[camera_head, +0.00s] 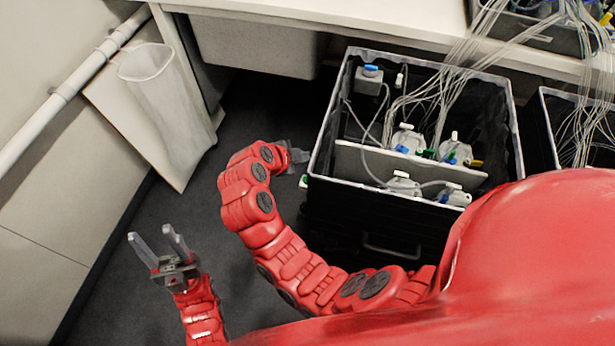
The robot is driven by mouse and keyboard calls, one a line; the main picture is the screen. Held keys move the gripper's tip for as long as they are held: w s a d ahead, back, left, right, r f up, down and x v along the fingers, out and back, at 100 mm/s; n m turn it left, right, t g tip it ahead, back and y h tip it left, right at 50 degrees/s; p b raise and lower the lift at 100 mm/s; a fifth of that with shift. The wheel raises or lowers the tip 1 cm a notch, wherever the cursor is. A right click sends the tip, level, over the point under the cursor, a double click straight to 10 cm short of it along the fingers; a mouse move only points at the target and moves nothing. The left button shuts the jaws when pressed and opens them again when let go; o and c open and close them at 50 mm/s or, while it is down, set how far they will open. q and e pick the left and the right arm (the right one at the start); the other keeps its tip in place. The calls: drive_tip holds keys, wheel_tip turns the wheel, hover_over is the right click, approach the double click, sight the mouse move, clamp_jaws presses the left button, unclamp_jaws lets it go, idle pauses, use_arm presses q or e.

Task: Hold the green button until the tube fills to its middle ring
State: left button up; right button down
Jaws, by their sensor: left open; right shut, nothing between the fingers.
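A small green and white piece (304,181), which looks like the green button, sticks out at the left outer side of a black box (335,215). My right gripper (302,155) is shut and empty at the box's left rim, just above that piece in the picture. I cannot tell whether it touches the box. My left gripper (158,241) is open and empty, well to the left over the dark floor. I cannot make out a tube with rings or any fill level.
The box holds white-capped bottles (408,139) and a blue-topped part (370,75), with thin clear lines running up to the bench (420,28). Another black box (545,110) stands at right. A white bin (165,110) stands at upper left. Dark floor (150,215) between is clear.

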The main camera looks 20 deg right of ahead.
hover_over(303, 183)
wheel_tip(303, 183, down, 6)
drive_tip(key=shift+d+r+b, duration=0.1)
drive_tip(key=shift+b, duration=0.35)
wheel_tip(303, 183, down, 2)
drive_tip(key=shift+f+b, duration=0.15)
drive_tip(key=shift+b, duration=1)
drive_tip(key=shift+f+b, duration=0.35)
drive_tip(key=shift+b, duration=0.1)
drive_tip(key=shift+f, duration=0.1)
idle(0.5)
drive_tip(key=shift+f+b, duration=0.35)
drive_tip(key=shift+b, duration=0.5)
drive_tip(key=shift+f+b, duration=0.4)
drive_tip(key=shift+b, duration=0.25)
idle(3.4)
